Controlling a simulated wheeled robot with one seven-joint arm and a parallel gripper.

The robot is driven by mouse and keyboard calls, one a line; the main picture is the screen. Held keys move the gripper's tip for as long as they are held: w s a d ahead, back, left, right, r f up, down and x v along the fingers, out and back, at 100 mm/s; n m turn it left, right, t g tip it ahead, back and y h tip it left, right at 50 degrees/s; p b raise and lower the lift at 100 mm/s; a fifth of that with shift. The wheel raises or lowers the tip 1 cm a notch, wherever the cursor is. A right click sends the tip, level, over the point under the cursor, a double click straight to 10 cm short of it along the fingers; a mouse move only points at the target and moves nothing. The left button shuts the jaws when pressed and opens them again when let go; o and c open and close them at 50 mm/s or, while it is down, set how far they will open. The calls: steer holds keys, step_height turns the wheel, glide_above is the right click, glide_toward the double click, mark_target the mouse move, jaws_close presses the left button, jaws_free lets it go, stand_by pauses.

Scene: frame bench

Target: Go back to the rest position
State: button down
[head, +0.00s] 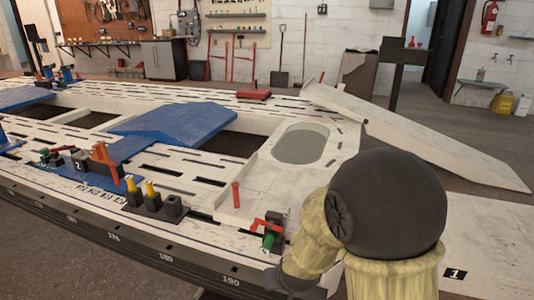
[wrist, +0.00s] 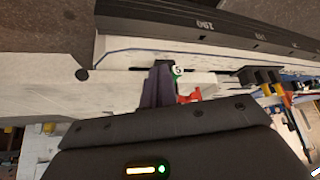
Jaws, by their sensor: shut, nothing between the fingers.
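My gripper (wrist: 158,86) shows in the wrist view as a dark finger shape beyond the black wrist housing. It is shut and empty. In the head view my arm stands at the lower right and the fingers are hidden. A red-and-green clamp (head: 270,238) sits on the front edge of the white frame bench (head: 232,283), just left of my arm.
A red pin (head: 236,195) stands upright on the bench. Yellow-topped pins in a black holder (head: 155,205) and an orange clamp (head: 104,160) lie farther left. A blue ramp panel (head: 180,125) lies mid-bench. A white ramp (head: 430,135) slopes down behind my arm. Open floor lies beyond it.

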steer(key=s+d+r+m+g+p, duration=0.1)
steer(key=s+d+r+g+p, duration=0.25)
steer(key=s+d+r, duration=0.65)
steer(key=w+a+r+p+v, duration=0.1)
steer(key=w+p+v, duration=0.2)
steer(key=p+v, duration=1.4)
steer(key=w+a+r+p+v, duration=0.1)
steer(key=w+p+v, duration=0.3)
steer(key=p+v, duration=1.3)
steer(key=p, duration=0.2)
steer(key=shift+d+h+p, duration=0.2)
steer(key=shift+h+p, duration=0.15)
steer(key=shift+h, duration=0.05)
steer(key=shift+w, duration=0.1)
